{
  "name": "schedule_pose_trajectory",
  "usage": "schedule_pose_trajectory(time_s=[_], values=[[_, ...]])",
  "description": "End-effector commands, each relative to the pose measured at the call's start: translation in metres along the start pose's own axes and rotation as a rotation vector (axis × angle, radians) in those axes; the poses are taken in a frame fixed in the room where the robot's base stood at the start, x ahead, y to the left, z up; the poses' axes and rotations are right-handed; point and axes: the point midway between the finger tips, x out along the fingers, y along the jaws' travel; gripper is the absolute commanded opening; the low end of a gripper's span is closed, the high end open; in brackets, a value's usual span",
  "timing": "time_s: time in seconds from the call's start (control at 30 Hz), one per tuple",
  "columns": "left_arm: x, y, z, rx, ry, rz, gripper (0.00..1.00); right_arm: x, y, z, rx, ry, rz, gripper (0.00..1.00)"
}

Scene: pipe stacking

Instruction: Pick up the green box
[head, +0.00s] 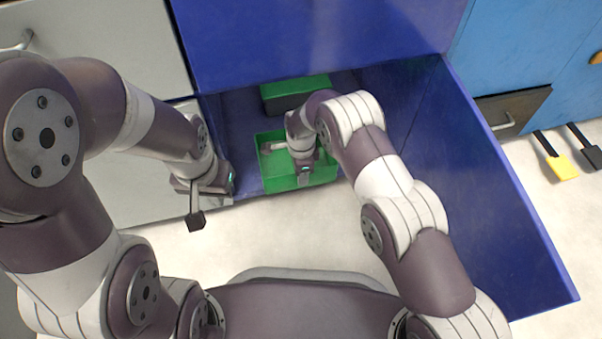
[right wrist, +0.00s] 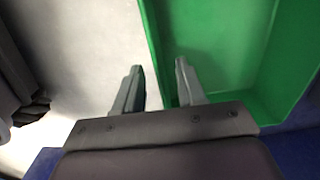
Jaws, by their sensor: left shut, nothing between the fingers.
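The green box (head: 277,183) is an open-topped bin on the floor of a blue cabinet or drawer space, in the middle of the head view. My right gripper (head: 304,178) is down at its near wall. In the right wrist view the fingers (right wrist: 158,88) are apart, with the green wall (right wrist: 155,45) running between them and a gap showing, so they are not closed on it. The box's far side is partly hidden by my right arm. My left gripper (head: 195,221) is shut and empty, left of the box and apart from it.
A second green container (head: 290,91) stands behind the box. A small pale thing (head: 272,147) lies inside the box; I cannot tell what it is. Blue walls (head: 500,190) bound the right and back. Grey cabinets (head: 90,50) stand left. The pale floor in front is clear.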

Motion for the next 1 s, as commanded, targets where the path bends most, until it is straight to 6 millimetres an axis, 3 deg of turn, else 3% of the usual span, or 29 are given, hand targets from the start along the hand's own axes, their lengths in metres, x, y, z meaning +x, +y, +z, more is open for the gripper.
schedule_pose_trajectory(time_s=[0.03, 0.1, 0.4, 0.83, 1.0], values=[[-0.016, 0.0, -0.002, 0.0, 0.0, 0.0, 0.0, -0.022, -0.001, 0.0, 0.0, 0.0, -0.002, 0.4], [-0.025, 0.0, -0.003, 0.0, 0.001, 0.0, 0.0, -0.038, -0.001, 0.0, 0.0, 0.0, -0.002, 0.4], [-0.047, 0.0, -0.006, 0.0, 0.0, 0.0, 0.0, -0.08, 0.0, 0.0, 0.0, 0.0, 0.0, 0.4], [-0.047, 0.0, -0.005, 0.0, 0.0, 0.0, 0.0, -0.082, 0.001, 0.0, -0.001, 0.0, 0.001, 0.36], [-0.041, 0.0, -0.005, 0.0, 0.0, 0.0, 0.0, -0.078, 0.009, 0.012, -0.026, -0.015, 0.001, 0.36]])
